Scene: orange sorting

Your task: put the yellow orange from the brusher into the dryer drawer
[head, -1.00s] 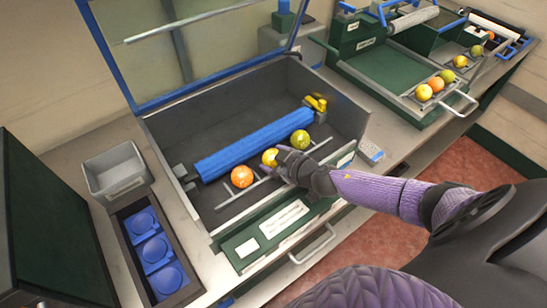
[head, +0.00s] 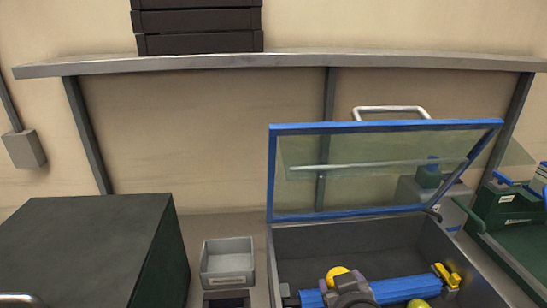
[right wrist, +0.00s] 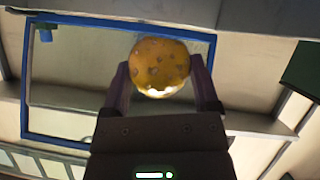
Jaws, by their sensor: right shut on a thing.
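The yellow orange (head: 338,274) is in my right gripper (head: 350,284), just above the blue roller (head: 405,288) of the brusher (head: 345,241). In the right wrist view the yellow orange (right wrist: 160,66), with brown spots, sits between the two fingers of my right gripper (right wrist: 160,75), which is shut on it. A greenish orange (head: 417,303) shows at the bottom edge of the head view, in the brusher. The brusher's blue-framed clear lid (head: 384,125) stands open. My left gripper is not in view. I cannot identify the dryer drawer with certainty.
A dark green box (head: 90,250) stands at the left. A small grey bin (head: 228,262) sits between it and the brusher. A shelf (head: 200,63) with dark stacked trays (head: 198,25) runs above. Green equipment (head: 505,205) stands at the right.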

